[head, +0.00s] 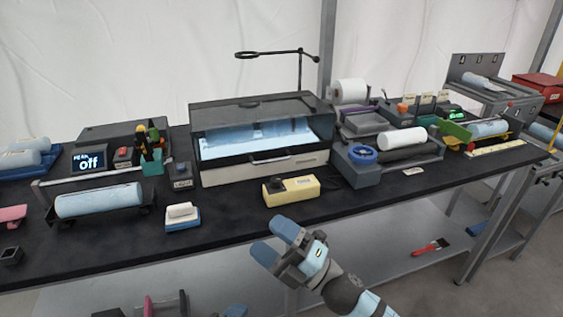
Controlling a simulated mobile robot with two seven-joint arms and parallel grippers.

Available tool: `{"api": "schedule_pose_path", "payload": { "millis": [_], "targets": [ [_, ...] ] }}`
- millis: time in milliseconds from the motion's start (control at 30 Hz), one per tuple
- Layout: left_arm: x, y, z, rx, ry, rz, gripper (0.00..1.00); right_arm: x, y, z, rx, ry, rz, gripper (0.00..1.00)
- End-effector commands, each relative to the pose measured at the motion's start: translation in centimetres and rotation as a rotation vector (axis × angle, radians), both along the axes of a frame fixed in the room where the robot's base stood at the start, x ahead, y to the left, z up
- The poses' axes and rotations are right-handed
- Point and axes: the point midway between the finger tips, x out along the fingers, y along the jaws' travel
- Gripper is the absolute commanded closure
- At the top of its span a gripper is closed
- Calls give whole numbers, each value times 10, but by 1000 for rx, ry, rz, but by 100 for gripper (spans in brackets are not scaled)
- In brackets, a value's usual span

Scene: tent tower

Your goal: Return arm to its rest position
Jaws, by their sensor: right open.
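My right gripper (277,241) is in front of the table's front edge, at the lower middle of the head view. Its two blue-tipped fingers are spread apart with nothing between them. The forearm comes in from the bottom right. The gripper is apart from everything on the bench, and the yellow box (291,190) is the nearest thing behind it. My left gripper does not show.
The dark bench (230,225) holds a glass-fronted cabinet (262,140), a pale blue roll (99,201), a white block on a blue base (182,216) and a blue ring (362,154). A lower shelf (400,245) holds a red brush (431,247).

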Motion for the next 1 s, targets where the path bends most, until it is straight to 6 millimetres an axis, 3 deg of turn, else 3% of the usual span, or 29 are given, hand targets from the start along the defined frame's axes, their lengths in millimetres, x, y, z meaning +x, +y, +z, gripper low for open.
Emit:
{"api": "schedule_pose_path", "payload": {
  "millis": [167,267,400,600,800,1000],
  "targets": [
    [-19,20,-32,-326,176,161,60,-5,-56,-62,216,498,-182,15],
    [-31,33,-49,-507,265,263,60,-18,-90,-107,328,773,-282,15],
    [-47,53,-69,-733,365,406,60,-51,-132,-166,464,1112,-410,15],
    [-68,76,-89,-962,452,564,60,-105,-172,-225,600,1455,-544,15],
    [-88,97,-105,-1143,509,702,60,-163,-201,-266,706,1721,-657,15],
    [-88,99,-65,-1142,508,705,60,-163,-203,-227,703,1723,-663,15]
  ]
}}
